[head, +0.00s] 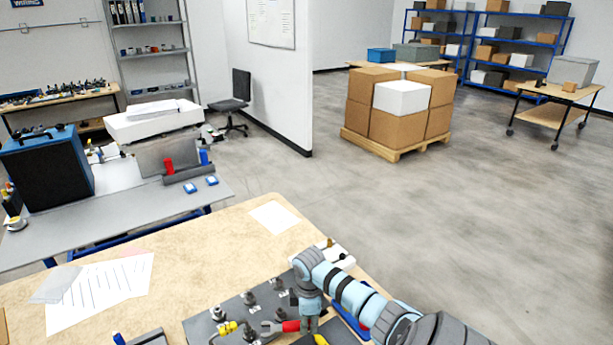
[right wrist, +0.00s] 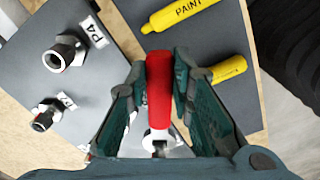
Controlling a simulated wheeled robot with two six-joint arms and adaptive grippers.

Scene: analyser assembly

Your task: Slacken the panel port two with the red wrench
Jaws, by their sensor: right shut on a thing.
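The red wrench (head: 291,326) has a red handle and a metal head. My right gripper (head: 310,320) is shut on its handle, which also shows between the fingers in the right wrist view (right wrist: 160,85). The grey panel (head: 205,328) lies on the near table and bears several metal ports. In the head view the wrench head points left over the panel among the ports; I cannot tell if it is around one. In the right wrist view a port (right wrist: 65,52) stands beside a P4 label, and another port (right wrist: 46,115) has a partly unreadable label. My left gripper is out of view.
Yellow paint markers (right wrist: 195,12) lie on a dark mat (right wrist: 235,35) beside the panel. A yellow item (head: 228,328) is at the panel's near left. Papers (head: 100,290) lie on the table's left. The wooden tabletop (head: 200,255) behind the panel is largely clear.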

